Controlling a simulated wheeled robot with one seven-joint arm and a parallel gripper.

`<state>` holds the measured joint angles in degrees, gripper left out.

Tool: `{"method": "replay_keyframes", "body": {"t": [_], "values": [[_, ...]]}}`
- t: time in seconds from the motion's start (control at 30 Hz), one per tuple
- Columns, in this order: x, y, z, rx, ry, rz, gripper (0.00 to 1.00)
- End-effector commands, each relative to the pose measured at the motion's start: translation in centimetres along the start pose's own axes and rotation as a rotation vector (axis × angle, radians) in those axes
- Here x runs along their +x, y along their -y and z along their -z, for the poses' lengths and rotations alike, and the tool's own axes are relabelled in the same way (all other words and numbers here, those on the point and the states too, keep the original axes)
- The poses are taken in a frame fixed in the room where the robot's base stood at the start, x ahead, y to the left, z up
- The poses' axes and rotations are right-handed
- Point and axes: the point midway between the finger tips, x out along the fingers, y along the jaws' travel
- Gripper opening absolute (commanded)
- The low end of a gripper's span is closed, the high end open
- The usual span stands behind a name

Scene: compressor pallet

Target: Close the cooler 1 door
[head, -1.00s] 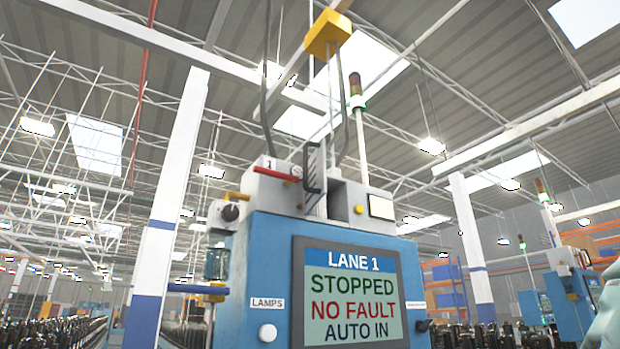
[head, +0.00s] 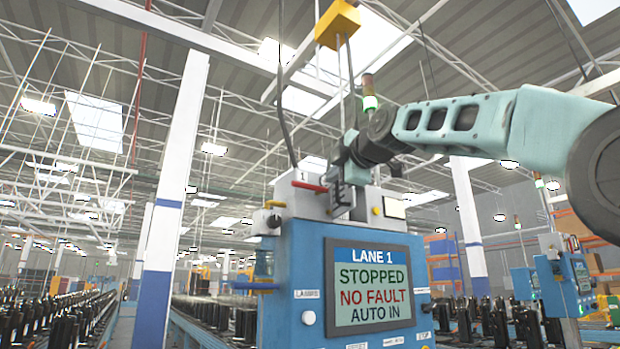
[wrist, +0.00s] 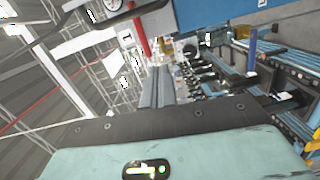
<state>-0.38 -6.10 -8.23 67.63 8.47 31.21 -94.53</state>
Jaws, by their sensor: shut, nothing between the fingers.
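A grey box marked 1 (head: 298,190), which I take to be cooler 1, stands on top of the blue lane 1 cabinet (head: 305,262). A red handle (head: 309,186) sticks out of its front; it also shows in the wrist view (wrist: 141,36). I cannot clearly make out the door panel; my gripper and arm cover part of the box's right side. My gripper (head: 341,203) is shut and empty, just right of the red handle in the head view. In the wrist view its grey fingers (wrist: 157,88) lie together, below the handle. I cannot tell whether they touch anything.
A screen (head: 372,284) on the cabinet reads LANE 1, STOPPED, NO FAULT, AUTO IN. A yellow box (head: 337,22) hangs above on rods. A white and blue pillar (head: 170,190) stands at left. Conveyors with black compressors (head: 55,322) run along both sides.

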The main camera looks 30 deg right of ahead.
Motion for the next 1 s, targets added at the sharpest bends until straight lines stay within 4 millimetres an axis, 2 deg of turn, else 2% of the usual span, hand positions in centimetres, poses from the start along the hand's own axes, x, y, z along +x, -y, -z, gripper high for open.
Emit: {"method": "replay_keyframes", "body": {"t": [0.03, 0.1, 0.27, 0.7, 0.8, 1.0], "values": [[-0.5, -1.3, -0.8, -0.026, 0.016, -0.026, 0.00], [-0.8, -2.2, -1.2, -0.050, 0.027, -0.044, 0.00], [0.5, -2.7, -1.3, -0.058, 0.029, -0.047, 0.00], [9.4, -3.3, -1.5, -0.056, 0.028, -0.043, 0.00], [8.4, -3.0, -3.0, -0.053, 0.032, -0.048, 0.00], [7.8, -2.9, -4.6, -0.054, 0.028, -0.047, 0.00]]}}
